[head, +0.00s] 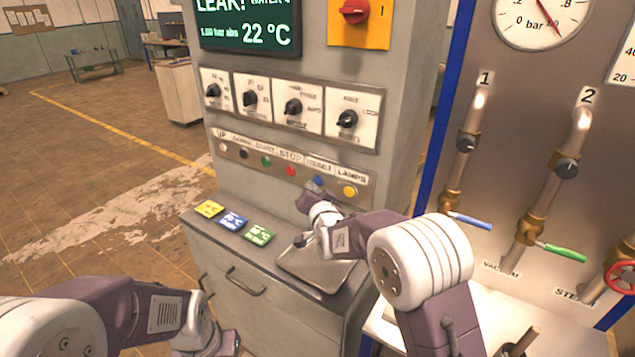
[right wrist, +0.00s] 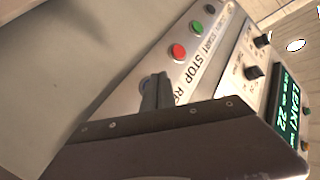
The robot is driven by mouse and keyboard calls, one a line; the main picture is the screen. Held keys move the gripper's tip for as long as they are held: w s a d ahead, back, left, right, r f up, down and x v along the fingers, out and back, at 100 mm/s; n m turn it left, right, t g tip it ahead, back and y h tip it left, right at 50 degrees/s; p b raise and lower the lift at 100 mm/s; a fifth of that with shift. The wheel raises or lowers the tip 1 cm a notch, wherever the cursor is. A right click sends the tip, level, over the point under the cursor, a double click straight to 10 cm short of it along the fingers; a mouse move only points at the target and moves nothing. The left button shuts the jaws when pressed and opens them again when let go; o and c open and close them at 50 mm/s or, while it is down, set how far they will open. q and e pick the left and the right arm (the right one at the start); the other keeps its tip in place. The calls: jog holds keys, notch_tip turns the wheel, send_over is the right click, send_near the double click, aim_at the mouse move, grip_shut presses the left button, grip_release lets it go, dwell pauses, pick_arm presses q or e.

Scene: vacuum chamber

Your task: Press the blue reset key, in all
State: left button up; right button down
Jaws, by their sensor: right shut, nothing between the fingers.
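The blue reset key (head: 318,181) is a small round button on the grey control cabinet, between the red stop key (head: 291,171) and the yellow lamps key (head: 349,191). My right gripper (head: 304,201) is shut and empty, just below and slightly left of the blue key in the head view. In the right wrist view, the shut fingertips (right wrist: 157,90) overlap the blue key (right wrist: 144,83) and hide most of it. I cannot tell whether they touch it. My left arm shows at the bottom left of the head view, but its fingers are out of frame.
A row of black rotary knobs (head: 293,107) sits above the keys, under the green display (head: 250,22). Coloured cards (head: 232,221) and a metal tray (head: 316,270) lie on the ledge below. Valve pipes (head: 470,150) stand to the right.

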jog(key=shift+w, duration=0.1)
jog(key=shift+w+d, duration=0.25)
dwell(0.3)
jog(key=shift+w+d+b, duration=0.25)
jog(key=shift+w+b, duration=0.1)
jog(key=shift+b, duration=0.05)
dwell(0.5)
dwell(0.4)
jog(key=shift+s+a, duration=0.5)
jog(key=shift+s, duration=0.2)
jog(key=shift+b, duration=0.3)
